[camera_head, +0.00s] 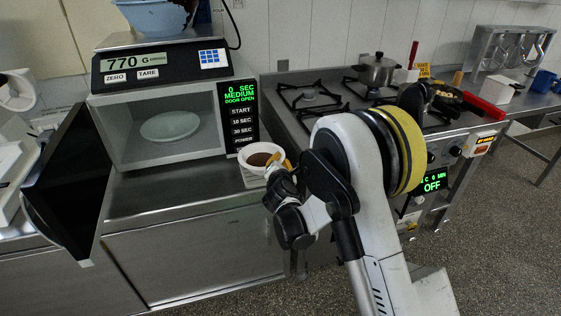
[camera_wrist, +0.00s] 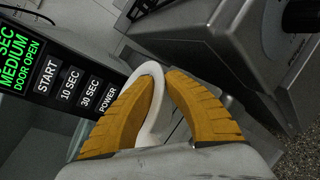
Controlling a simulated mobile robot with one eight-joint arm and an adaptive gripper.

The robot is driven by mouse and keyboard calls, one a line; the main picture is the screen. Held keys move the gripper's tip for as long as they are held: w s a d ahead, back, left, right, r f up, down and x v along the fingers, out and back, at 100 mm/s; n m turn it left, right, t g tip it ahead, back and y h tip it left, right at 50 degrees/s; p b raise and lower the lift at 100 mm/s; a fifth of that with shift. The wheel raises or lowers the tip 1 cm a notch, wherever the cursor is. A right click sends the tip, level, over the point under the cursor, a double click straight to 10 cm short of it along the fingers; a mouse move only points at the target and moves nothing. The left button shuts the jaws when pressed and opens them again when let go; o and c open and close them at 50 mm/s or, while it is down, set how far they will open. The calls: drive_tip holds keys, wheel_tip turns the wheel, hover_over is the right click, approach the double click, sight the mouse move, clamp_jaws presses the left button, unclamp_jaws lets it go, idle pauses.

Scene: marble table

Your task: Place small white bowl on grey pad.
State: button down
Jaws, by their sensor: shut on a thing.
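The small white bowl (camera_head: 249,165) with brown contents is just right of the microwave's control panel, in the head view. My gripper (camera_head: 280,164) is shut on the bowl's right rim. In the wrist view, the yellow fingers of my gripper (camera_wrist: 158,92) pinch the white rim of the bowl (camera_wrist: 152,70); most of the bowl is hidden there. A pale grey flat piece, perhaps the grey pad (camera_head: 249,180), shows just below the bowl near the counter's right end. I cannot tell whether the bowl touches it.
The microwave (camera_head: 162,159) stands open with a pale plate (camera_head: 170,126) inside; its dark door (camera_head: 62,180) swings out left. A scale (camera_head: 160,60) with a blue bowl (camera_head: 155,16) sits on top. The stove (camera_head: 325,95) with a pot (camera_head: 376,70) is to the right. The counter before the microwave is clear.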

drive_tip(key=c, duration=1.6)
unclamp_jaws()
drive_tip(key=shift+o, duration=0.2)
drive_tip(key=shift+s+r, duration=0.2)
drive_tip(key=shift+s, duration=0.1)
drive_tip(key=p+v, duration=0.3)
drive_tip(key=v, duration=0.8)
drive_tip(key=s+d+r+m+g+h, duration=0.1)
drive_tip(key=s+d+r+m+g, duration=0.1)
drive_tip(key=s+d+r+m, duration=0.4)
drive_tip(key=s+d+r+m+g+h, duration=0.1)
drive_tip(key=s+d+r+m+g, duration=0.1)
drive_tip(key=s+d+r+m, duration=0.45)
drive_tip(key=s+d+m+g+y, duration=0.1)
drive_tip(key=s+d+m+g, duration=0.1)
drive_tip(key=s+m, duration=0.5)
drive_tip(key=s+d+f+m+g+y, duration=0.1)
drive_tip(key=s+d+m+g, duration=0.1)
drive_tip(key=s+m, duration=0.6)
drive_tip(key=s+d, duration=0.1)
drive_tip(key=s, duration=0.2)
drive_tip(key=shift+s, duration=0.4)
